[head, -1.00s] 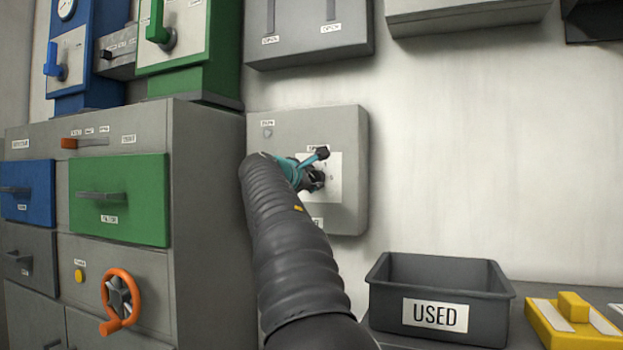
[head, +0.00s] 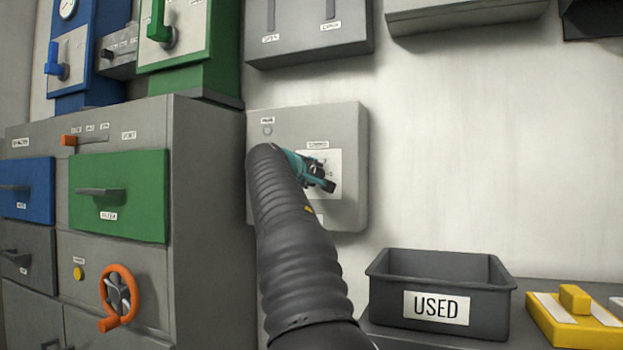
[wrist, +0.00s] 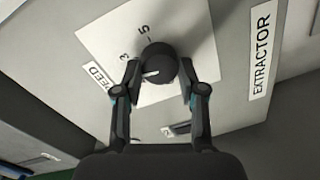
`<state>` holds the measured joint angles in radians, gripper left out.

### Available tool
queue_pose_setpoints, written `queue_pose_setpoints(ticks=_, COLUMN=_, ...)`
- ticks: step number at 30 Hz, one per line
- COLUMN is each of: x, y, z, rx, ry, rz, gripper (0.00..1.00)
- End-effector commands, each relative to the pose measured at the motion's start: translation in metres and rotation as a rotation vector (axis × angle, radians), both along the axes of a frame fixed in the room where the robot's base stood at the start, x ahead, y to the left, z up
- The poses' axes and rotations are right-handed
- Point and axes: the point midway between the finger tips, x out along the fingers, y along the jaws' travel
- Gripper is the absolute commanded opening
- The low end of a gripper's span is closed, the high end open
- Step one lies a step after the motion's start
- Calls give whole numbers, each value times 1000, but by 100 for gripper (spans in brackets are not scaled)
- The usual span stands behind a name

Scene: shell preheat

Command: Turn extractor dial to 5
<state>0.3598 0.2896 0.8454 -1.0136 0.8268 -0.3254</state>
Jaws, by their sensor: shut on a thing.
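The extractor dial (wrist: 157,62) is a round black knob with a white mark on a white plate (wrist: 190,30). The wrist view shows the printed numbers 3 and 5 beside it; the white mark points to the left of that picture, not at the 5. My gripper (wrist: 160,72) is shut on the dial, one finger on each side. In the head view my gripper (head: 322,178) is at the white plate on the grey wall box (head: 350,125), and the dial is mostly hidden behind it. An EXTRACTOR label (wrist: 262,50) is beside the plate.
A grey cabinet (head: 208,200) with drawers and an orange handwheel (head: 120,297) stands left of my arm. A dark bin marked USED (head: 385,300) and a yellow object (head: 575,320) are at lower right. A grey box (head: 310,50) hangs above.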

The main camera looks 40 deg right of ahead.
Motion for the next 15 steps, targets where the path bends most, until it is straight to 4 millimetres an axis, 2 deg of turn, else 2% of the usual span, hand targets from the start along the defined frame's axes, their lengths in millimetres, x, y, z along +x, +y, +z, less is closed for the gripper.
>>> queue_pose_setpoints(ticks=15, x=-1, y=-1, z=-2, rx=242, ry=-424, rz=1, gripper=5)
